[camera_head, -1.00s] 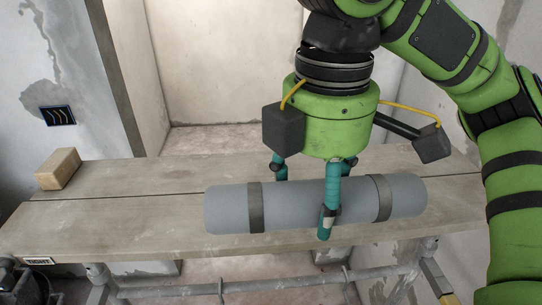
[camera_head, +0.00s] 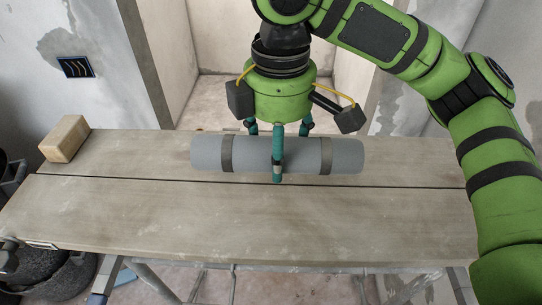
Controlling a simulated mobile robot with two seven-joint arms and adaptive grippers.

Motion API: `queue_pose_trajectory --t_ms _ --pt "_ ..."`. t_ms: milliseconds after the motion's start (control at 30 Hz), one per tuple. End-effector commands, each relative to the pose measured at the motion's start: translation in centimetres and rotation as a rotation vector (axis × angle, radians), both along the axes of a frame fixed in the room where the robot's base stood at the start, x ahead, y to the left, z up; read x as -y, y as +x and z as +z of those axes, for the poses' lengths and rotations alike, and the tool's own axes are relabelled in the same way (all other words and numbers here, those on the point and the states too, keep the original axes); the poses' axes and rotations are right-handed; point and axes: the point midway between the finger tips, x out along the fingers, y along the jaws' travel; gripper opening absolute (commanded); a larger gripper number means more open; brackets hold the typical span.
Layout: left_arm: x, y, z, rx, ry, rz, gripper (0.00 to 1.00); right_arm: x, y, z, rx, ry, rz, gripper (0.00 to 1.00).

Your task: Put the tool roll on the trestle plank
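The tool roll (camera_head: 205,155) is a grey cylinder with two darker straps, lying lengthwise left to right over the rear board of the trestle plank (camera_head: 240,222). My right gripper (camera_head: 278,155) comes down on the roll from above. One teal finger lies against its front and two fingers go behind it, so the gripper looks shut around its middle. The far finger ends are hidden by the roll. I cannot tell whether the roll touches the plank or is held just above it. My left gripper is not in view.
A tan wooden block (camera_head: 64,139) sits at the plank's far left corner. Dark buckets (camera_head: 55,272) stand below the plank's front left. The front board is bare. Walls stand behind on both sides of an opening.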

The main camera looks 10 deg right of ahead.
Motion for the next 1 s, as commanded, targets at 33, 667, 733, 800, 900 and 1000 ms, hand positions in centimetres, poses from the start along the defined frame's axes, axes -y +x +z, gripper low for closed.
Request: queue_pose_trajectory --t_ms 33,667,733,800,900,1000 --pt "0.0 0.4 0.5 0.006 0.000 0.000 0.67 -0.5 0.5 -0.1 -0.002 0.001 0.001 0.16" --pt "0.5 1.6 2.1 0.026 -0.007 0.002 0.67 -0.9 1.2 -4.8 0.003 0.000 0.001 0.16" --pt "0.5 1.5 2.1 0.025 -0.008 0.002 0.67 -0.9 1.2 -4.8 0.003 0.000 0.001 0.16" --pt "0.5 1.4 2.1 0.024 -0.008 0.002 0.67 -0.9 1.1 -4.9 0.003 0.000 0.001 0.16" --pt "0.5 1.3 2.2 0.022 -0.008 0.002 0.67 -0.9 1.1 -5.2 0.002 0.000 0.001 0.16" --pt "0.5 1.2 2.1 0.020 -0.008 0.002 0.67 -0.9 1.1 -5.2 0.002 -0.001 0.001 0.92"
